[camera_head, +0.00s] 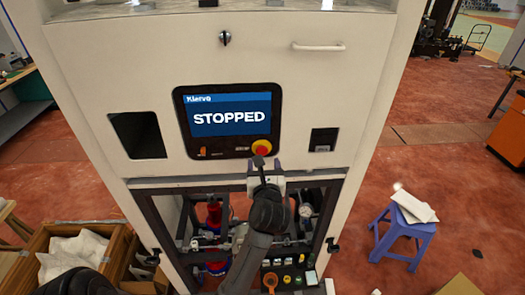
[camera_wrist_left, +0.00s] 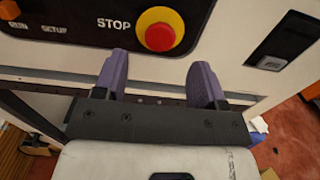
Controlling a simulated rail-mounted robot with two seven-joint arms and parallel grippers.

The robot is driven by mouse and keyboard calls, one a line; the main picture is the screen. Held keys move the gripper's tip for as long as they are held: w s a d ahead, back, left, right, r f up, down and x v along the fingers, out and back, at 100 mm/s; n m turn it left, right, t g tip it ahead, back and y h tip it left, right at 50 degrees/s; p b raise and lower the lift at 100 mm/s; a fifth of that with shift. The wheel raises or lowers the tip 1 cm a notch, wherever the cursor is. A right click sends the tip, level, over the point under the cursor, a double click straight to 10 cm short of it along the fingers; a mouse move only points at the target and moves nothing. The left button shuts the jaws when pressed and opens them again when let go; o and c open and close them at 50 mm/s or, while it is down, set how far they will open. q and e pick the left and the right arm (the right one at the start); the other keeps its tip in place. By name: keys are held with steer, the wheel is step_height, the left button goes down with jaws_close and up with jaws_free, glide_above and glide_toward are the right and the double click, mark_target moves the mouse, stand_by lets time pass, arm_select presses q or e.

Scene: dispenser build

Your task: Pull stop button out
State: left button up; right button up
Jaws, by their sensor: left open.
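The stop button (camera_head: 261,148) is a red round knob on a yellow ring at the lower right of the dark control panel. In the left wrist view the stop button (camera_wrist_left: 160,36) sits above the gap between my fingers, with the word STOP to its left. My left gripper (camera_head: 268,164) is just below the button in the head view. In the left wrist view my left gripper (camera_wrist_left: 160,76) is open and empty, its two purple fingers apart and not around the button. My right gripper is not in view.
The panel screen (camera_head: 230,114) reads STOPPED. A dark opening (camera_head: 138,135) is left of the panel and a small black fitting (camera_head: 323,140) is right. Below is an open bay with a frame (camera_head: 160,185) and machinery. A blue stool (camera_head: 402,235) stands at right.

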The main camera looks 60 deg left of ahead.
mark_target(262, 152)
arm_select(q)
steer(key=shift+p+x, duration=0.55)
steer(key=shift+x, duration=2.05)
